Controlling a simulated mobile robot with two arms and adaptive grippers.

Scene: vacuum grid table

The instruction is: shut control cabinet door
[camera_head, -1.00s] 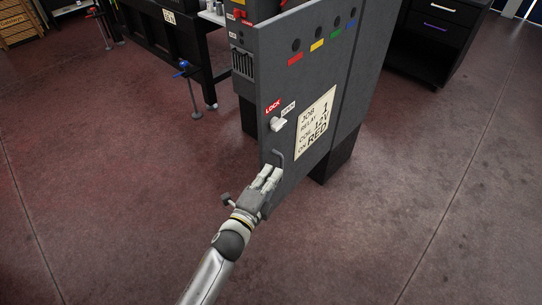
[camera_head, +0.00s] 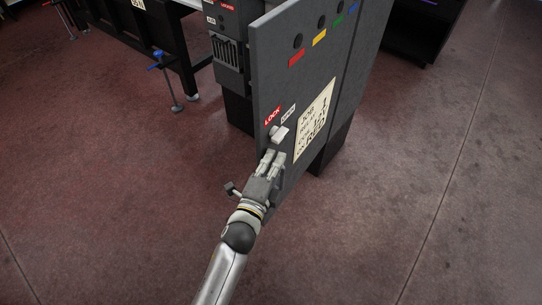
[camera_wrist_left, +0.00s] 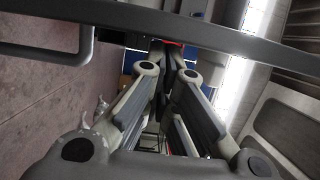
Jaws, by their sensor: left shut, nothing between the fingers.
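The grey control cabinet door (camera_head: 290,75) stands swung open in the head view, with coloured labels and a paper job card (camera_head: 312,122) on its face. The left wrist view shows a bar-shaped handle (camera_wrist_left: 50,52) to the left of the shut fingers. My right gripper is out of view.
A black bench (camera_head: 150,35) and a blue-handled clamp (camera_head: 165,75) stand at the back left. The floor around the door is mostly clear.

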